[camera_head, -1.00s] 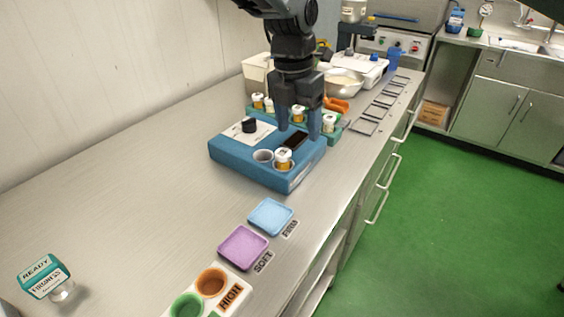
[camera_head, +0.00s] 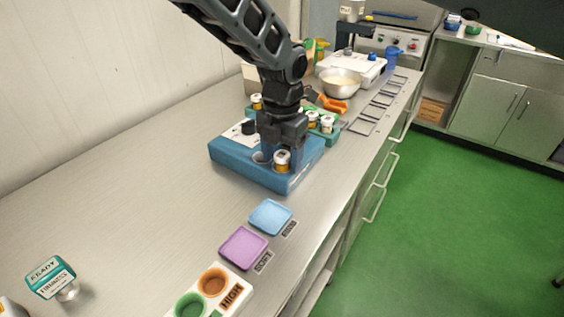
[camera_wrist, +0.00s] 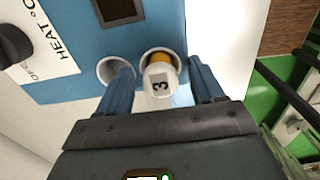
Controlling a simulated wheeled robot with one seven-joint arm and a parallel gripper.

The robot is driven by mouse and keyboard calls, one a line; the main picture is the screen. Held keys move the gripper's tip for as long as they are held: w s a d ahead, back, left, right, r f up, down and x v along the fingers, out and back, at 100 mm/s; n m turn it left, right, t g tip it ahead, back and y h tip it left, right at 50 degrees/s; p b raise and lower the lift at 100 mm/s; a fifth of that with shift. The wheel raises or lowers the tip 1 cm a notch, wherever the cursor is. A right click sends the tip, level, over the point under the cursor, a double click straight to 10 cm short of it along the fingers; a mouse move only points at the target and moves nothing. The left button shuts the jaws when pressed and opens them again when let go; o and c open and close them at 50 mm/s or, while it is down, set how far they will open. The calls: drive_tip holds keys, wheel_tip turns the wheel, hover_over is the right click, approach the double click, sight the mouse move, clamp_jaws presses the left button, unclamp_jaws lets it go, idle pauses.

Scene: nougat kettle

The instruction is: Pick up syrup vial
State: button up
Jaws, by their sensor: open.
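A syrup vial (camera_head: 282,161) with a white cap and amber contents stands in a well of the blue heater block (camera_head: 238,165). In the wrist view the vial's cap (camera_wrist: 160,86) reads "3". My gripper (camera_head: 281,160) is over the block with its fingers lowered around the vial. In the wrist view my open gripper (camera_wrist: 160,85) has one blue finger on each side of the vial, with gaps visible. Several other capped vials stand in the green rack (camera_head: 338,131) behind, partly hidden by my arm.
An empty well (camera_wrist: 115,70) is beside the vial in the block. A purple tray (camera_head: 243,248), a blue tray (camera_head: 270,217) and a white holder (camera_head: 238,290) with coloured wells lie in front. The left counter is largely clear.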

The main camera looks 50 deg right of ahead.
drive_tip(key=shift+c, duration=0.3)
drive_tip(key=c, duration=1.2)
